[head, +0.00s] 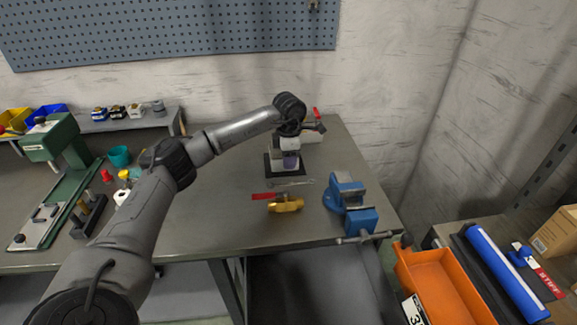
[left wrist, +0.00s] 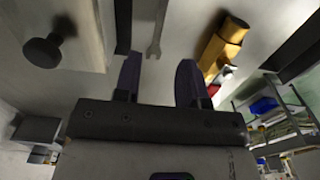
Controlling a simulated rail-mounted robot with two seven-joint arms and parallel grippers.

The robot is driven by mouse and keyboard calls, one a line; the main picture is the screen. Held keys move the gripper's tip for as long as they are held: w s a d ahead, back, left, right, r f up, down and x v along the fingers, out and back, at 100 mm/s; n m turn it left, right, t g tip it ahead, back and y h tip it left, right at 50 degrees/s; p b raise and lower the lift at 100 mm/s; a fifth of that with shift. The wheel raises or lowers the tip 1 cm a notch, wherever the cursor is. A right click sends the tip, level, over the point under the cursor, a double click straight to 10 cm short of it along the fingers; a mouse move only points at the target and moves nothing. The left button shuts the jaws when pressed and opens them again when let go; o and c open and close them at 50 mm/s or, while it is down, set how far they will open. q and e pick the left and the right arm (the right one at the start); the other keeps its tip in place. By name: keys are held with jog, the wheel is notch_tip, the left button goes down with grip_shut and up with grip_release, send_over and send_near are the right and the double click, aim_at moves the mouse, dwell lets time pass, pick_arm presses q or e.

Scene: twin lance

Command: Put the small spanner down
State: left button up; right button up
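A small grey spanner (head: 291,183) lies on the workbench between the dark square base and the brass valve. In the left wrist view the spanner (left wrist: 158,28) shows as a thin bar with its open jaw pointing towards the gap between my fingers. My left gripper (head: 290,162) points down just behind the spanner in the head view. In the left wrist view its two dark fingers (left wrist: 158,82) are spread apart with nothing gripped between them. My right gripper is in neither view.
A brass valve (head: 287,205) with a red handle lies in front of the spanner. A blue vise (head: 350,200) stands at the bench's right edge. A dark square base (head: 272,173) is beside my gripper. Bare bench top (head: 210,220) lies to the left.

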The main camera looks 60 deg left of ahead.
pick_arm(q)
jog(key=shift+r+p, duration=0.4)
jog(key=shift+r, duration=1.35)
